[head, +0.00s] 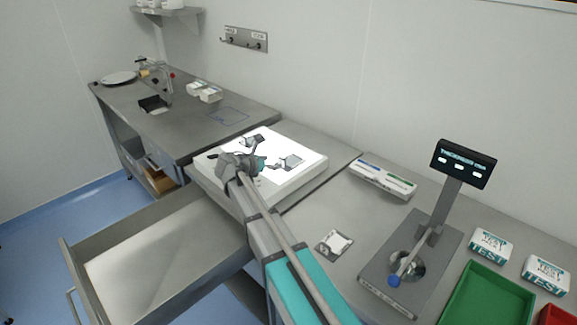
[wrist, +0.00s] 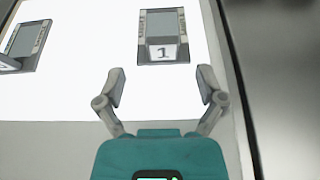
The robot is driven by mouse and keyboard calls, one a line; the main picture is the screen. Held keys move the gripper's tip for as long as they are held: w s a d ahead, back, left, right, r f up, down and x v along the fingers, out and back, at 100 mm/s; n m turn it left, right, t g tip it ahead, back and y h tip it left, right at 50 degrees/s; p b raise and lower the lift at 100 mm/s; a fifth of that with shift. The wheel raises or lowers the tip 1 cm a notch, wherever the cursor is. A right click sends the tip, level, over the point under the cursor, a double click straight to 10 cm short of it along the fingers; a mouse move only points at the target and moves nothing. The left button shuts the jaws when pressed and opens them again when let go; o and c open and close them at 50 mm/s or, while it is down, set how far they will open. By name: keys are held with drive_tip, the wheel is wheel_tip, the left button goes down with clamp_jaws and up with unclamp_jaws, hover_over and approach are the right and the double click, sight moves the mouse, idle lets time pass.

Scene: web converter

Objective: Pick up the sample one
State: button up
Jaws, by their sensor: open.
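Sample one (wrist: 164,35), a dark-framed packet with a grey window and a white label reading "1", lies on a bright white light panel (wrist: 80,90). It appears in the wrist view just beyond my gripper (wrist: 161,75), roughly centred between the fingers. My gripper is open and empty, with its fingertips short of the label. In the head view, sample one seems to be the packet (head: 291,161) right of my gripper (head: 274,166), over the light panel (head: 309,150). A second packet (wrist: 22,45) lies to the left, its label partly cut off.
A third packet (head: 334,242) lies on the grey bench. An open drawer (head: 150,262) juts out at the lower left.

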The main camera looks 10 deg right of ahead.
sight(281, 159)
drive_tip(key=shift+d, duration=0.15)
drive_tip(key=shift+r+b+x, duration=0.1)
drive_tip(key=shift+b+x, duration=0.3)
drive_tip(key=shift+x, duration=0.9)
drive_tip(key=shift+r+b+x, duration=0.15)
drive_tip(key=shift+b+x, duration=0.2)
drive_tip(key=shift+x, duration=0.9)
drive_tip(key=shift+d, duration=0.15)
clamp_jaws()
drive_tip(key=shift+r, duration=0.1)
wheel_tip(281, 159, up, 3)
drive_tip(key=p, duration=0.3)
drive_tip(key=s+a+r+p, duration=0.4)
drive_tip(key=s+r+p, duration=0.5)
drive_tip(key=s, duration=0.4)
drive_tip(key=shift+s+r+p, duration=0.25)
drive_tip(key=shift+r+p, duration=0.15)
drive_tip(key=shift+p, duration=0.15)
